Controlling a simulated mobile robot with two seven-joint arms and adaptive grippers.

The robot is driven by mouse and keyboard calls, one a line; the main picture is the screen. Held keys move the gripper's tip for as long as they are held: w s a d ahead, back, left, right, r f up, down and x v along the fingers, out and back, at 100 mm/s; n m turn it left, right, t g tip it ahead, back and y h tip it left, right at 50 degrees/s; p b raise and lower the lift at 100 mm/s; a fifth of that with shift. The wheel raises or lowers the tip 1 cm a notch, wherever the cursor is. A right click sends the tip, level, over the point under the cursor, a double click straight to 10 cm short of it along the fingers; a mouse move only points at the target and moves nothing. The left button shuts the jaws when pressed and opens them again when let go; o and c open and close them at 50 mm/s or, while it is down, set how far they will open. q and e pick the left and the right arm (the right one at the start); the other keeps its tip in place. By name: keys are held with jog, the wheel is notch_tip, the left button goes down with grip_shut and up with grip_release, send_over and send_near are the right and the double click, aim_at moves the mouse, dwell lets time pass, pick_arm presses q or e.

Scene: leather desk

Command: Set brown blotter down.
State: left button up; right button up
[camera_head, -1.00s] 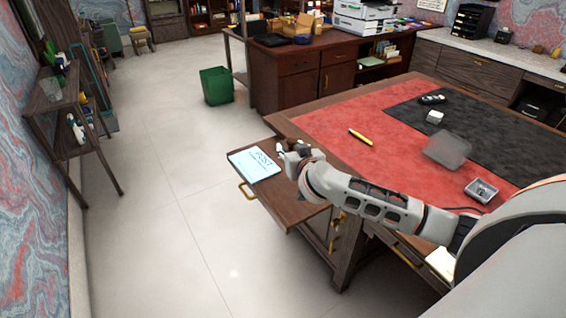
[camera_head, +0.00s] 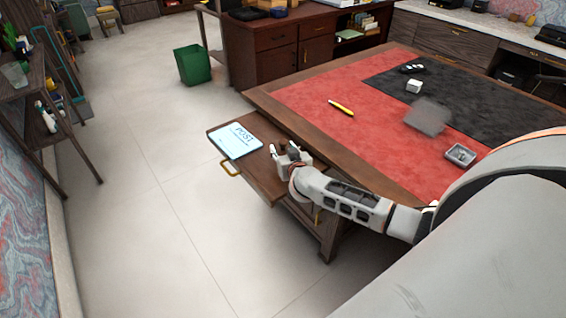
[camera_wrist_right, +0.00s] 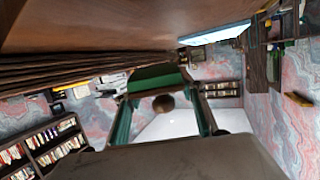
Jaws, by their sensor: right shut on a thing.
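My right gripper (camera_head: 284,152) is over the right part of the pull-out wooden board (camera_head: 262,178) at the desk's left side, to the right of the pale blue POST pad. It is low over the board, but I cannot tell whether what it holds touches the wood. In the right wrist view, a rounded brown part of the blotter (camera_wrist_right: 164,103) shows between the two fingers of the gripper, which is shut on it. In the head view the blotter is hardly told apart from the brown board. My left gripper is not in view.
The POST pad (camera_head: 236,141) covers the board's far left part. A green bin (camera_head: 194,65) stands on the floor beyond.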

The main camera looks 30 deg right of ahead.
notch_tip(320, 180, down, 5)
jog(key=shift+r+b, duration=0.1)
jog(key=shift+b, duration=0.9)
jog(key=shift+r, duration=0.1)
jog(key=o, duration=1.3)
jog(key=shift+f, duration=0.2)
